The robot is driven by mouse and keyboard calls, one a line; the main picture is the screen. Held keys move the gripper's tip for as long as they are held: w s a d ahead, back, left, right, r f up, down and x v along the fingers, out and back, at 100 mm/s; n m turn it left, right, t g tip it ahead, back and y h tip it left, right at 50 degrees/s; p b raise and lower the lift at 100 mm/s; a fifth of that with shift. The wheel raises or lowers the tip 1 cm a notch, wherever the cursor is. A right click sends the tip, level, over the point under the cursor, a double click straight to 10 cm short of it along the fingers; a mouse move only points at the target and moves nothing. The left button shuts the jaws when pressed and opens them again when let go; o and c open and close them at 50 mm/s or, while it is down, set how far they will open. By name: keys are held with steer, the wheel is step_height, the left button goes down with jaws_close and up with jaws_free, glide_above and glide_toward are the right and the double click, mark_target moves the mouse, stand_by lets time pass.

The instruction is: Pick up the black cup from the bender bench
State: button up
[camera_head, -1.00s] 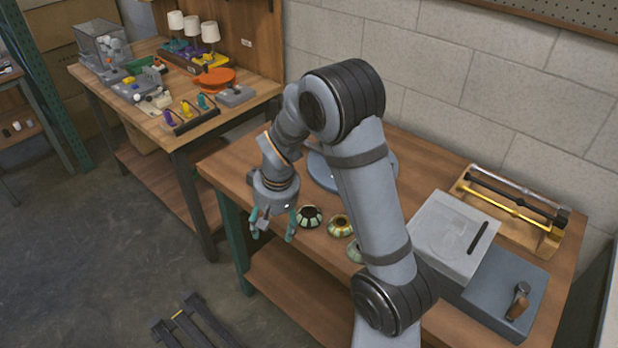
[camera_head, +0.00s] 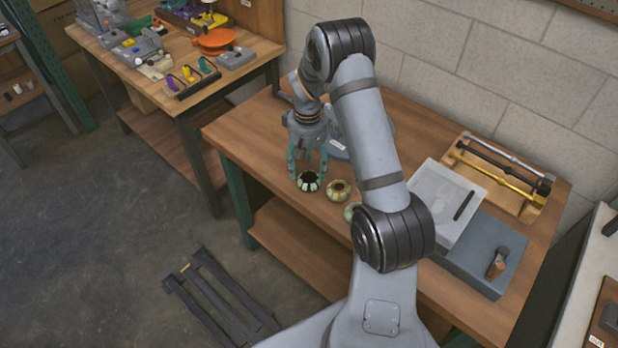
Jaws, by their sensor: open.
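The black cup (camera_head: 308,182) is a small round, dark-centred bowl with pale panels around its side. It stands on the wooden bench (camera_head: 262,140) near its front edge. My gripper (camera_head: 306,170), with teal fingers, points down over the cup. Its fingers are apart, one toward each side of the cup, with nothing seen between them. I cannot tell how far the fingertips are above the cup or behind it. A yellow-rimmed cup (camera_head: 339,190) stands just right of it. A greenish cup (camera_head: 350,212) is partly hidden by my arm.
A grey round base (camera_head: 340,150) is behind my gripper, partly hidden. A grey bender-like box (camera_head: 484,254) and a rack of rods (camera_head: 497,175) fill the bench's right side. The bench's left end is clear. Another bench (camera_head: 205,85) with lamp parts stands at the back left.

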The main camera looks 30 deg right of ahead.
mark_target(309, 174)
steer(key=f, duration=0.1)
steer(key=f+p, duration=0.1)
steer(key=f, duration=0.1)
steer(key=shift+s+d+f+p, duration=0.1)
steer(key=shift+d+f+p, duration=0.1)
steer(key=shift+f+p, duration=0.1)
steer(key=shift+f, duration=0.45)
steer(key=shift+c, duration=0.4)
steer(key=c, duration=0.7)
steer(key=shift+r, duration=0.1)
steer(key=shift+c, duration=0.6)
